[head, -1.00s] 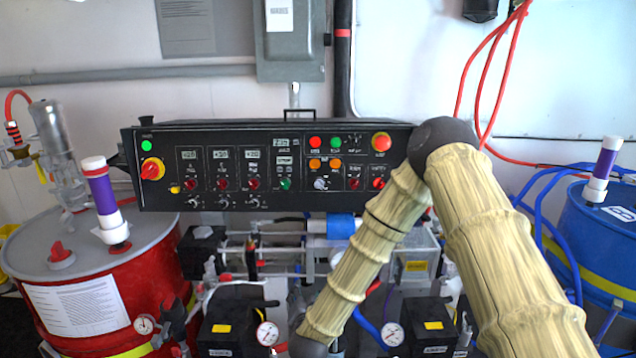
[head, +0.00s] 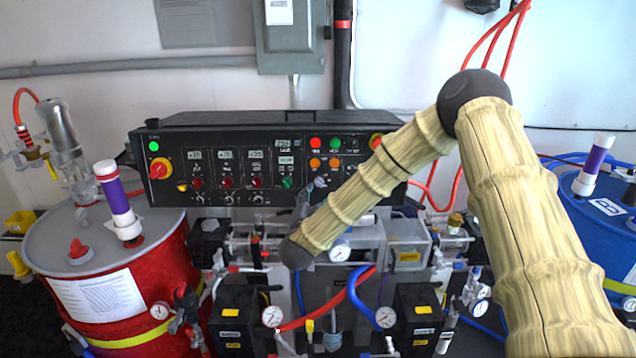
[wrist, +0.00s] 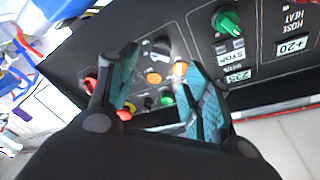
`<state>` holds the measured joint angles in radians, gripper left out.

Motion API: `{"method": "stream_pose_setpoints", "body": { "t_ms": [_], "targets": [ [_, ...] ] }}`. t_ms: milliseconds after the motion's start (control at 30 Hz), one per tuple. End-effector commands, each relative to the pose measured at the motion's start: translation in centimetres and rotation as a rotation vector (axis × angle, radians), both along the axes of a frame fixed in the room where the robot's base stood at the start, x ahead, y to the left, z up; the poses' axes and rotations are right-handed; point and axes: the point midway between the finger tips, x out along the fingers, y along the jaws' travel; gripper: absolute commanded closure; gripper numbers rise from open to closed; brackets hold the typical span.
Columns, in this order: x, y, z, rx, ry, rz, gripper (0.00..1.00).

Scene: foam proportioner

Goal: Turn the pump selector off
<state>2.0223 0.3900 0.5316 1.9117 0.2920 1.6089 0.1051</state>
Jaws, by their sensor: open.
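The black control panel (head: 225,160) stands across the middle of the head view. My gripper (wrist: 160,60) is open, with its two teal-padded fingers pointing at the panel's face. A small grey-and-black knob (wrist: 160,46) shows between and just beyond the fingertips in the wrist view; I cannot read its label, so I cannot confirm it is the pump selector. Its handle angle is unclear. No contact with the knob is visible.
A green knob (wrist: 228,20) sits right of the fingers in the wrist view, and orange lights (wrist: 153,78) lie close by. A red-and-yellow rotary switch (head: 158,169) is at the panel's left. Pumps, hoses and gauges crowd the space below, between red (head: 115,270) and blue drums (head: 600,215).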

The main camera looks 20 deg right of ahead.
Motion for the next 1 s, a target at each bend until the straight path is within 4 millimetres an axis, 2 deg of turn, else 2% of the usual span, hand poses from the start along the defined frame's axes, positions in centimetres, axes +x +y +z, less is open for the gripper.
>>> {"method": "stream_pose_setpoints", "body": {
  "t_ms": [33,300,500,933,1000],
  "targets": [
    [0.8,-0.4,0.4,0.001,0.0,-0.001,0.51],
    [4.6,-2.3,0.3,0.0,-0.001,-0.001,0.51],
    [6.4,-3.2,0.2,-0.001,0.001,-0.001,0.51],
    [7.0,-3.5,0.0,-0.001,0.0,0.001,0.51],
    [7.0,-3.5,0.0,-0.001,0.0,0.001,0.64]
  ]
}}
